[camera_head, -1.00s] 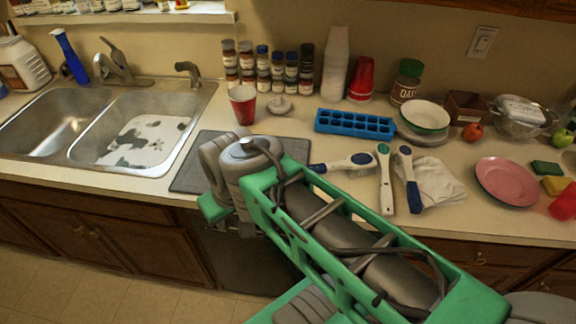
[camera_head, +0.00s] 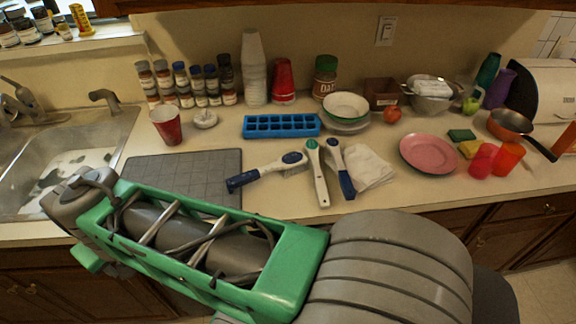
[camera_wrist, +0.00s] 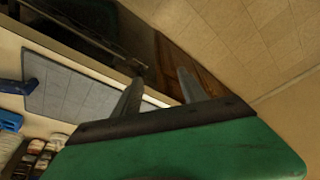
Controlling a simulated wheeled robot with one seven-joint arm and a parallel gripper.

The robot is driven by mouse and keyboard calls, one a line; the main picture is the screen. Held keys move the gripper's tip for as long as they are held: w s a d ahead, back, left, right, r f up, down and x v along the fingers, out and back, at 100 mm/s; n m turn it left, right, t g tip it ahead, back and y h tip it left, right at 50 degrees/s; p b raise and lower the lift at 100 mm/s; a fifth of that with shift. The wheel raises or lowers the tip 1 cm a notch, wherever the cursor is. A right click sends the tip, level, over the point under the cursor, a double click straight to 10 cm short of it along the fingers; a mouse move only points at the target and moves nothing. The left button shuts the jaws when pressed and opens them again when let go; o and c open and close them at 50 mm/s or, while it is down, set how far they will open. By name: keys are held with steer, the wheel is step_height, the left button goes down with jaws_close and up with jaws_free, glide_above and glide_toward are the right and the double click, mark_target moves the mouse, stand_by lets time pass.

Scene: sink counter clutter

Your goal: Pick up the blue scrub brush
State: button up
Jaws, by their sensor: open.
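Three brushes lie on the counter in the head view. One blue-and-white brush (camera_head: 266,171) lies nearly sideways, its dark blue end at the left on the mat's right edge. Another blue-and-white brush (camera_head: 340,168) lies lengthwise at the right, by a white cloth. Between them is a white brush with a green top (camera_head: 317,172). I cannot tell which blue one is meant. My gripper (camera_wrist: 160,88) is open and empty in the wrist view, over the counter's front edge, dark cabinet front and floor.
A grey mat (camera_head: 200,166) lies left of the brushes, with the sink (camera_head: 92,133) beyond. Behind are a blue ice tray (camera_head: 282,126), a red cup (camera_head: 166,125) and spice jars. A pink plate (camera_head: 428,153) and white cloth (camera_head: 369,166) lie right.

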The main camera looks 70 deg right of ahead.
steer(key=shift+o, duration=0.3)
steer(key=w+d+r+m+g+h, duration=0.1)
steer(key=d+m, duration=0.4)
steer(key=d, duration=0.3)
steer(key=shift+w+r+p, duration=0.2)
steer(key=shift+w+p, duration=0.1)
steer(key=shift+p, duration=0.15)
steer(key=m+g+h+p, duration=0.25)
steer(key=m+g, duration=0.25)
steer(key=m, duration=1.4)
glide_toward(267, 167)
steer(key=shift+s+d+f+y, duration=0.1)
steer(key=shift+d+f+y, duration=0.05)
steer(key=shift+f+y, duration=0.4)
steer(key=x, duration=0.2)
steer(key=p+x, duration=0.1)
steer(key=x, duration=0.2)
steer(key=p+x, duration=0.1)
steer(key=x, duration=0.1)
steer(key=shift+s+d+f, duration=0.1)
steer(key=shift+d, duration=0.35)
steer(key=shift+c, duration=0.3)
jaws_close()
